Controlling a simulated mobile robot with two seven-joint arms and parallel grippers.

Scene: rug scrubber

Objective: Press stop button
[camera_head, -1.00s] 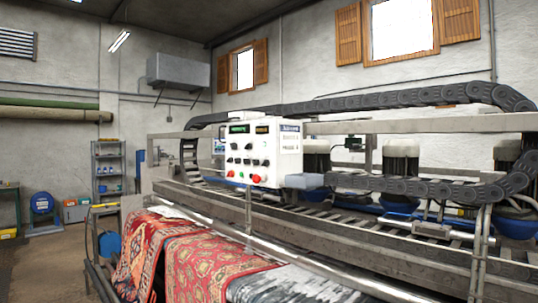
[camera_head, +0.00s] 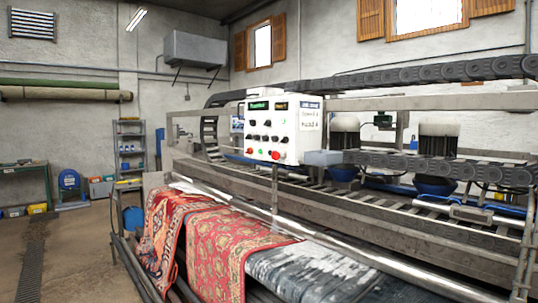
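The white control box (camera_head: 283,128) stands on a post on the near side of the rug scrubber (camera_head: 400,210). Its front carries small displays at the top, several black knobs, a green button and red buttons along the bottom. One red button (camera_head: 275,155) is large and sits at the lower right of the front. A smaller red button (camera_head: 249,151) sits at the lower left. I cannot read which one is marked stop. Neither of my grippers shows in the head view, and nothing touches the box.
Patterned red rugs (camera_head: 215,240) and a grey rug (camera_head: 310,272) lie over the machine's front rails. Open floor (camera_head: 75,245) lies to the left. Metal shelves (camera_head: 130,155) and a blue drum (camera_head: 70,181) stand by the back wall.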

